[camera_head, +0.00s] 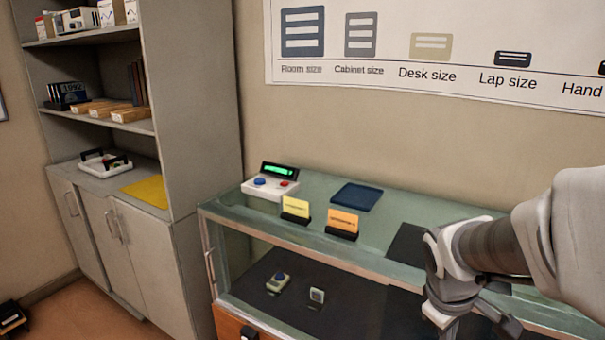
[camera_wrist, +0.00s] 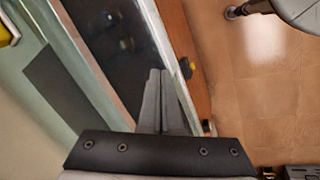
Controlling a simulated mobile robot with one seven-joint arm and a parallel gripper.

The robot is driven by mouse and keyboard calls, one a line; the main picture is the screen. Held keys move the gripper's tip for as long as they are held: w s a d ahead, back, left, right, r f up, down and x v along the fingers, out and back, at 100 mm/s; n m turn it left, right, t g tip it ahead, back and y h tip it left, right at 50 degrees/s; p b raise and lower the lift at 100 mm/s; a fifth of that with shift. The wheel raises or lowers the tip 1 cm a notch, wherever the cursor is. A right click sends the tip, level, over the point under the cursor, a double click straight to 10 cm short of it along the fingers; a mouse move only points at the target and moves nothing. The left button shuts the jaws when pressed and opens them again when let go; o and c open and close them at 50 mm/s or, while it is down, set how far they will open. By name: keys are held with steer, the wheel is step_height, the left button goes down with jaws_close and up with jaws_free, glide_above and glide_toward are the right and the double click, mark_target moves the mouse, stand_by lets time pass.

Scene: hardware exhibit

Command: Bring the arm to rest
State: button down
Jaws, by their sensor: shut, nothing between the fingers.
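My arm enters the head view from the right and bends down in front of the glass display case (camera_head: 375,238). The wrist and hand hang by the case's front edge at the lower right, and the fingertips are not clear there. In the wrist view my gripper (camera_wrist: 159,73) is shut and empty, its two grey fingers side by side. The fingers appear over the front edge of the case, between its glass and the wooden drawer front (camera_wrist: 192,50). I cannot tell whether they touch it.
On the case stand a console with a green display (camera_head: 270,187), yellow (camera_head: 296,206) and orange cards (camera_head: 344,220), a blue mat (camera_head: 357,196) and a dark mat (camera_head: 408,243). Small devices lie inside. A grey cabinet (camera_head: 197,130) stands left. Open floor (camera_wrist: 262,95) shows beside the case.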

steer(key=s+a+r+m+t+y, duration=0.1)
steer(key=s+a+r+m, duration=0.1)
steer(key=a+r, duration=0.3)
steer(key=s+a+r+m+t+y, duration=0.2)
steer(key=s+a+r, duration=0.3)
steer(key=a, duration=0.4)
steer(key=shift+s+a+m+t+p, duration=0.2)
steer(key=shift+m+t+p, duration=0.1)
steer(key=shift+m+p, duration=0.1)
steer(key=shift+d, duration=0.1)
stand_by(0.6)
